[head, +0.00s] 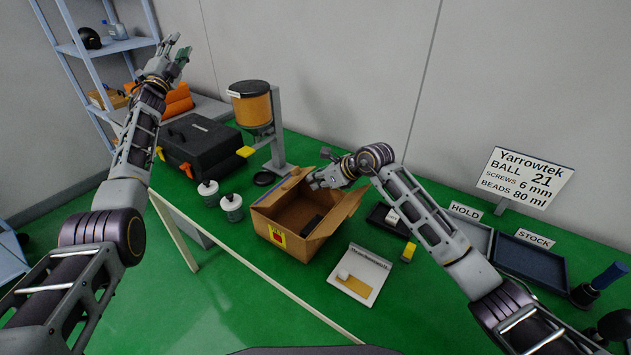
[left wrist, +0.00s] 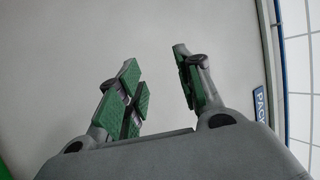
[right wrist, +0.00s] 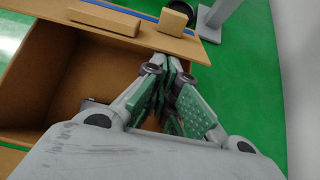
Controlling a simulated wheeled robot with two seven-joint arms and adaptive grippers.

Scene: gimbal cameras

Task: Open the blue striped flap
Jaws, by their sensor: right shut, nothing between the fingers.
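An open cardboard box (head: 277,217) with a red and yellow label stands on the green table in the head view. My right gripper (head: 314,183) is shut and empty over the box's far side. In the right wrist view its closed fingertips (right wrist: 172,75) are in front of the wall below this flap; I cannot tell whether they touch. My left gripper (head: 179,52) is open and empty, raised high, away from the box.
A dispenser with an orange hopper (head: 254,104) stands behind the box. Trays (head: 528,262) and a sign (head: 520,178) are further right.

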